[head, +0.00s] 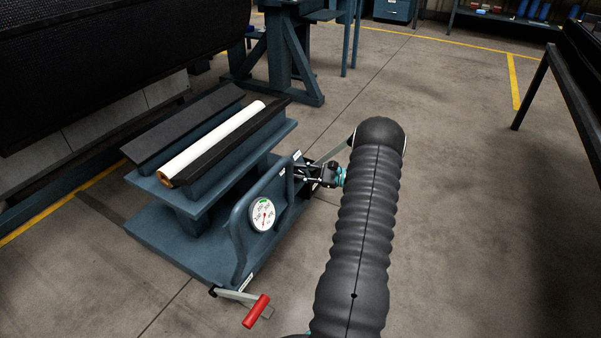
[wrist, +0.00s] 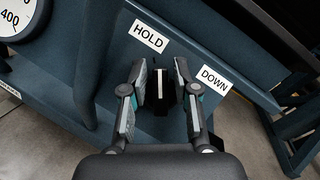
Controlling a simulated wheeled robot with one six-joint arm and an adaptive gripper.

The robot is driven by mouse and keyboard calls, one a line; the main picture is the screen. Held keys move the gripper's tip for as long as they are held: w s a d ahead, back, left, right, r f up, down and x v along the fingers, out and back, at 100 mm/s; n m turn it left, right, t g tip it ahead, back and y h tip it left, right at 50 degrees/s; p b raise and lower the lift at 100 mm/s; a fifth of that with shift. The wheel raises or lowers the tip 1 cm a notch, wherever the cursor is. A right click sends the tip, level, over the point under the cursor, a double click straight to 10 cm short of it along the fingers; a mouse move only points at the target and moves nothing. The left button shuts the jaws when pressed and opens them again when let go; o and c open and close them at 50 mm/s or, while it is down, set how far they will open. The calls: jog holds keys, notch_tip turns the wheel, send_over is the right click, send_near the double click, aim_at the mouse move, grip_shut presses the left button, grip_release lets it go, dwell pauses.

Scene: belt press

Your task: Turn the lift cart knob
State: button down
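The blue lift cart (head: 170,246) stands left of centre in the head view. Its knob (wrist: 161,100), black with a white pointer line, is on the cart's panel in the wrist view. The line points up the picture, between the HOLD label (wrist: 148,36) and the DOWN label (wrist: 211,81). My gripper (wrist: 161,84) is open, with one finger on each side of the knob and a small gap showing on both sides. In the head view my gripper (head: 309,173) is at the cart's right side, and I cannot make out the knob there.
A round gauge (head: 263,215) sits on the cart's near side, with a red-handled crank (head: 257,311) below. A white roll (head: 212,142) lies on the cart's top. A dark bench (head: 585,100) stands at the right. The floor between is clear.

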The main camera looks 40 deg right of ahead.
jog(key=shift+d+f, duration=0.1)
jog(key=shift+f, duration=0.1)
jog(key=shift+f+n+g+b, duration=0.2)
jog(key=shift+n+g+b, duration=0.2)
jog(key=shift+n+b, duration=0.55)
jog(key=shift+r+n+b, duration=0.1)
jog(key=shift+n+b, duration=0.35)
jog(key=c, duration=1.1)
grip_release()
jog(key=shift+c, duration=0.2)
jog(key=v, duration=1.2)
jog(key=shift+d, duration=0.2)
jog(key=shift+w+r, duration=0.1)
jog(key=shift+w, duration=0.05)
